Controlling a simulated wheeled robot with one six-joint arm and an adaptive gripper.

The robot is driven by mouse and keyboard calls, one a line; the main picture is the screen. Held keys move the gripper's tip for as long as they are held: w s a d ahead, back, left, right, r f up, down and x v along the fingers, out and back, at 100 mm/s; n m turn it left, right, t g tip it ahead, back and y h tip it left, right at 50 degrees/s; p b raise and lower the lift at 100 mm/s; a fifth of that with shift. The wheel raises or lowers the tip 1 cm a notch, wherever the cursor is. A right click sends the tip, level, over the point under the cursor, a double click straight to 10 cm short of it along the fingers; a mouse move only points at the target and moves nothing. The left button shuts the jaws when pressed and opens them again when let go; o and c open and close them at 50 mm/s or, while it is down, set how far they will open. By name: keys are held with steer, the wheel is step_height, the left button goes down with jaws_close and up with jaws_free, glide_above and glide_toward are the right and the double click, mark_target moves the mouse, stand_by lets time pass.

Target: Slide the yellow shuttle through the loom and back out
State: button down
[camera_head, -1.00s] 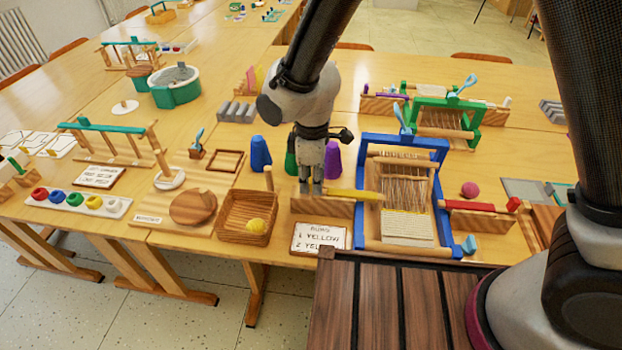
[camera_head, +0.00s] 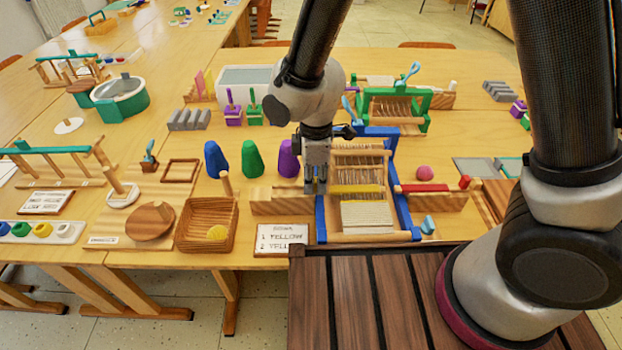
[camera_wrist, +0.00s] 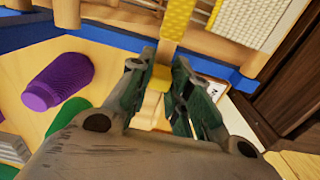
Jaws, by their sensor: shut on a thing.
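The yellow shuttle (camera_head: 355,190) lies level across the blue-framed loom (camera_head: 403,215), among the pale warp threads above the woven white cloth (camera_head: 367,216). My gripper (camera_head: 317,186) is at the loom's left side, shut on the shuttle's left end. In the wrist view the fingers (camera_wrist: 163,95) close around the yellow end, and the shuttle (camera_wrist: 177,18) runs on into the loom (camera_wrist: 205,58). The fingers partly hide the held end and the loom's left side bar.
A wooden rest (camera_head: 275,202) stands left of the loom, and another block with a red shuttle (camera_head: 425,188) stands right of it. Blue, green and purple cones (camera_head: 288,159) stand behind left. A sign card (camera_head: 281,238) lies in front. A green loom (camera_head: 425,101) stands behind.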

steer(key=c, duration=1.3)
jaws_free()
steer(key=shift+d, duration=0.25)
step_height(320, 180, up, 12)
